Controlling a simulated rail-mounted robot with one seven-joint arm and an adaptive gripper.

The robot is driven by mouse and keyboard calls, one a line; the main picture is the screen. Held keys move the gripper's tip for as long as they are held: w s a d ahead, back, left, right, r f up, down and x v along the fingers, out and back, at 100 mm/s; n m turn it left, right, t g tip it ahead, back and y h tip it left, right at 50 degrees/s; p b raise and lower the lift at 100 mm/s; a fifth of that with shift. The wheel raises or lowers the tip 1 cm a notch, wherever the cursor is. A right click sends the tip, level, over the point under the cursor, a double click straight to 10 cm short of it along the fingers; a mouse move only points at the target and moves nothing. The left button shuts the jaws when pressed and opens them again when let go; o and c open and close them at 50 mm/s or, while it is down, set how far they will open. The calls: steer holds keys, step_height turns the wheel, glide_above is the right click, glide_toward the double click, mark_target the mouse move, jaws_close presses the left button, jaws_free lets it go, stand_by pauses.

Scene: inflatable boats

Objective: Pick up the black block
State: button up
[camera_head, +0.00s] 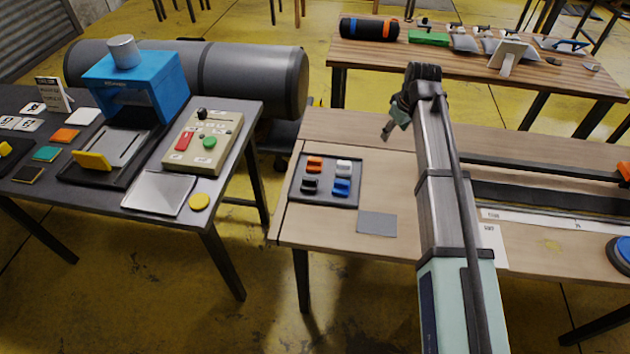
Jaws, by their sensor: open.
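A small black block (310,185) lies in the front-left of a dark tray (326,202) on the wooden table. An orange block (314,164) lies behind it, a white block (343,167) behind and to its right, and a blue block (342,187) to its right. My gripper (387,134) is small in the view, at the end of my arm, above the table to the right of and behind the tray. It is apart from the blocks and looks empty.
A grey flat square (377,223) lies right of the tray. My arm crosses the table's middle. The left table holds a blue press (140,85) and a control box (203,142). A white strip (560,219) lies at the right. Bare wood (350,135) shows behind the tray.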

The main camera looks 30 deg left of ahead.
steer(key=s+a+r+n+g+h, duration=0.1)
steer(key=s+a+r+n, duration=0.15)
steer(key=s+a, duration=0.3)
steer(key=s+a+r+n+g, duration=0.1)
steer(key=s+a+n, duration=0.2)
steer(key=s+a, duration=0.3)
step_height(320, 180, up, 2)
steer(key=n+h+p, duration=0.2)
steer(key=n, duration=0.1)
glide_above(309, 178)
steer(key=f+p, duration=0.1)
steer(key=f, duration=0.5)
steer(key=f+p, duration=0.1)
steer(key=f, duration=0.4)
steer(key=shift+a+f, duration=0.2)
steer(key=shift+f, duration=0.15)
steer(key=shift+d+f+p, duration=0.15)
steer(key=shift+f+p, duration=0.5)
steer(key=shift+f, duration=0.7)
steer(key=shift+d+f+p, duration=0.1)
steer(key=shift+f+p, duration=0.55)
steer(key=shift+f, duration=0.65)
steer(key=c, duration=0.9)
